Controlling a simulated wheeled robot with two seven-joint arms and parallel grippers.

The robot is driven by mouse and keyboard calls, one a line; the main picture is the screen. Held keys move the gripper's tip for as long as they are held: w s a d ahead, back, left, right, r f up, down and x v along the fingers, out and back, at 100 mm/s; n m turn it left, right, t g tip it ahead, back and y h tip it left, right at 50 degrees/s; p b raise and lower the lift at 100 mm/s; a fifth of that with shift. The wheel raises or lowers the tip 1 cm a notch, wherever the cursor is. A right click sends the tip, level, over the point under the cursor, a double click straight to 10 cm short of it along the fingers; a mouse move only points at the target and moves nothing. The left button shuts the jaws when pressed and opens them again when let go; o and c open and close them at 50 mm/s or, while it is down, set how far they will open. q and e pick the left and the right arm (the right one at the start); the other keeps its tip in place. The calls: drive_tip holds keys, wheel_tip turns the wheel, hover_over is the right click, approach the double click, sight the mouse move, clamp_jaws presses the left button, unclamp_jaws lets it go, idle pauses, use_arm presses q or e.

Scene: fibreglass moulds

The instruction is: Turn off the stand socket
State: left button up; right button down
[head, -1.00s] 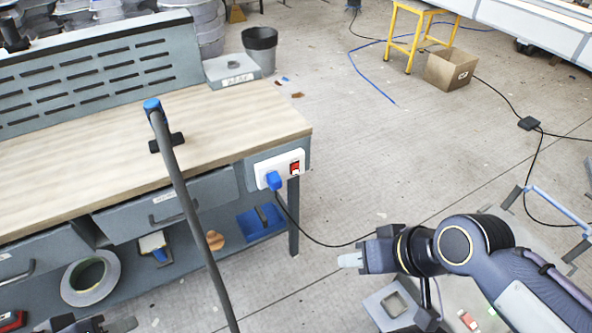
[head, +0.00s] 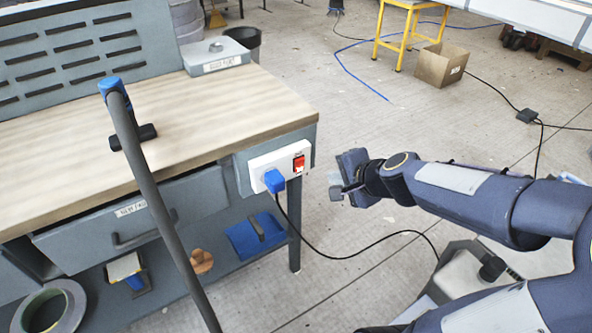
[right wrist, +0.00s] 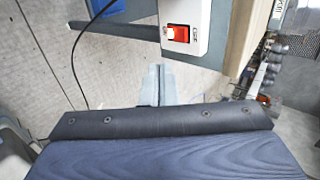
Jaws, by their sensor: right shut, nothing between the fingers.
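In the right wrist view the switch (right wrist: 179,33) looks lit orange-red on the white socket box (right wrist: 200,12). My right gripper (head: 335,190) is shut and empty, apart from the socket, to the right of it and slightly lower. Its fingertips (right wrist: 158,70) also show in the right wrist view, below the switch. My left gripper is not in view.
The workbench (head: 200,120) has a drawer and a lower shelf with a blue tray (head: 255,235). A thick grey hose (head: 150,180) rises in front of it. A black cable runs from the plug across the floor. A cardboard box (head: 440,65) stands farther back.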

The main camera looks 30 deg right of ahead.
idle(0.3)
drive_tip(key=b, duration=0.3)
approach(300, 166)
drive_tip(key=s+f+x, duration=0.1)
drive_tip(key=x, duration=0.4)
drive_tip(key=shift+w+r, duration=0.25)
drive_tip(key=shift+w, duration=0.55)
